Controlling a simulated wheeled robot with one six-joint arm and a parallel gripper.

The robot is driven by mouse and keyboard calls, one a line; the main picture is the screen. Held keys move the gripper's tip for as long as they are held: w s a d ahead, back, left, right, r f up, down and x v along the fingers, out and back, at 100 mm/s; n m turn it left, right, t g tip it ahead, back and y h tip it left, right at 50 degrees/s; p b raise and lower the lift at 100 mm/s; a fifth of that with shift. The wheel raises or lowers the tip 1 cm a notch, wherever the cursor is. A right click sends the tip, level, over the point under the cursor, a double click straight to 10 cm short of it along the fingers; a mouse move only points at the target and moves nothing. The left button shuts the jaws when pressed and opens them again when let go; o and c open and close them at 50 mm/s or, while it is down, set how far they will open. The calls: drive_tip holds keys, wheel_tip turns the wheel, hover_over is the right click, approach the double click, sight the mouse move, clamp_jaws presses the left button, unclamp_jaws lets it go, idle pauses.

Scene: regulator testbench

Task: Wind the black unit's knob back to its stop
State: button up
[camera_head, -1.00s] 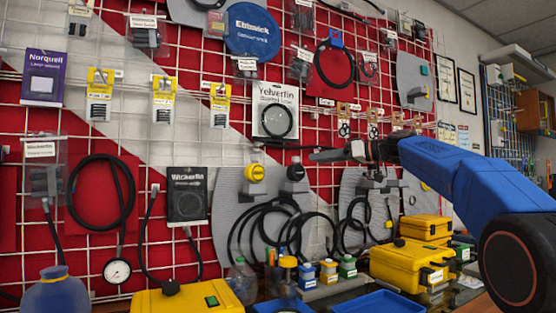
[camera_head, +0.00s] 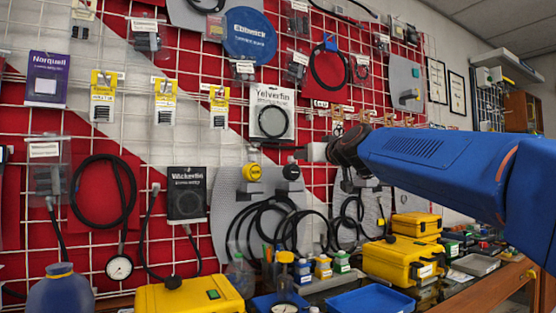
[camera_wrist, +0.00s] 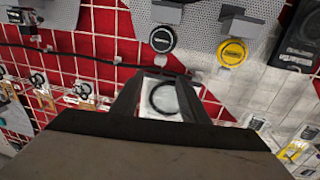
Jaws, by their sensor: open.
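The black unit's knob (camera_head: 291,172) sticks out from a grey perforated panel, right of a similar yellow knob (camera_head: 252,172). In the wrist view the black unit (camera_wrist: 162,39) shows as a dark round face beyond the fingers, with the yellow one (camera_wrist: 232,52) to its right. My gripper (camera_head: 314,152) is up and to the right of the black knob in the head view, apart from it. In the wrist view my gripper (camera_wrist: 158,92) has its two dark fingers spread, with nothing between them but the wall display behind. The knob's marks are too small to read.
A white hanging pack with a black ring (camera_head: 271,112) is above the knobs. Black hoses (camera_head: 262,225) hang below. Yellow cases (camera_head: 400,258), a blue tray (camera_head: 372,302) and small bottles (camera_head: 322,267) stand on the bench.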

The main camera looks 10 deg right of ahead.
sight(292, 159)
drive_tip(key=w+a, duration=0.1)
drive_tip(key=w, duration=0.4)
drive_tip(key=w+a, duration=0.1)
drive_tip(key=w, duration=0.5)
drive_tip(key=w+a, duration=0.1)
drive_tip(key=w, duration=0.5)
drive_tip(key=shift+c, duration=0.3)
clamp_jaws()
